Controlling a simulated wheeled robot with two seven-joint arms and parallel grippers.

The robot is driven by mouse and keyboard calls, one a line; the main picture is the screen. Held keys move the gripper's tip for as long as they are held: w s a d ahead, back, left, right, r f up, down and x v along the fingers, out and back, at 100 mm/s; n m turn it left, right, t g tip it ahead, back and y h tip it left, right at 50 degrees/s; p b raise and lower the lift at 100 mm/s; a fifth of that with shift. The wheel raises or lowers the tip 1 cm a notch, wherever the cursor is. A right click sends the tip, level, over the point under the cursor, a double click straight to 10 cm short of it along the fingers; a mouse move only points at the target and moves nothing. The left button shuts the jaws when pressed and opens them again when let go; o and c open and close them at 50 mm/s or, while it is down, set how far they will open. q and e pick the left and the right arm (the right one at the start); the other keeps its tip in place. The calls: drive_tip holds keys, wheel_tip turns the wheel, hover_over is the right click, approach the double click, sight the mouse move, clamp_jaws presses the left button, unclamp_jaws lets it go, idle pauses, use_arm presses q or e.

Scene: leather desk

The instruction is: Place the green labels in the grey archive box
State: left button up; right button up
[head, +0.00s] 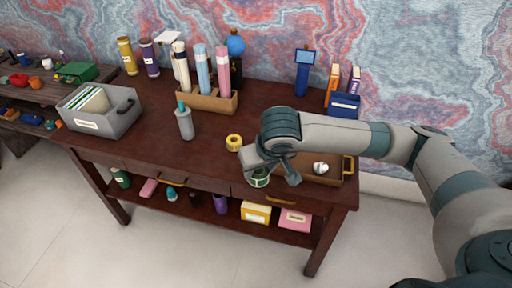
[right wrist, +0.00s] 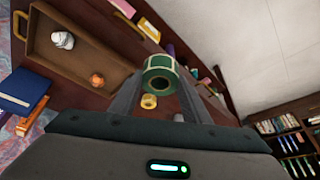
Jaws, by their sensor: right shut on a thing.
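The green labels, a roll with a pale core and rim (head: 259,180), are between the fingers of my right gripper (head: 272,179) near the front edge of the desk. In the right wrist view the green roll (right wrist: 160,72) sits between the two fingertips, which are shut on it. The grey archive box (head: 112,126) stands at the left end of the desk, well to the left of the gripper, with upright papers or folders inside and a label on its front. My left gripper is not in view.
A yellow tape roll (head: 234,142) lies just behind my right gripper. A brown tray (head: 333,181) holding a white crumpled thing (head: 320,168) is to the right. A grey bottle (head: 185,123) and a tube holder (head: 208,102) stand between gripper and archive box.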

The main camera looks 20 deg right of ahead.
wheel_tip(320, 180, down, 7)
drive_tip(key=s+b, duration=0.1)
drive_tip(key=s, duration=0.1)
drive_tip(key=shift+d+f, duration=0.2)
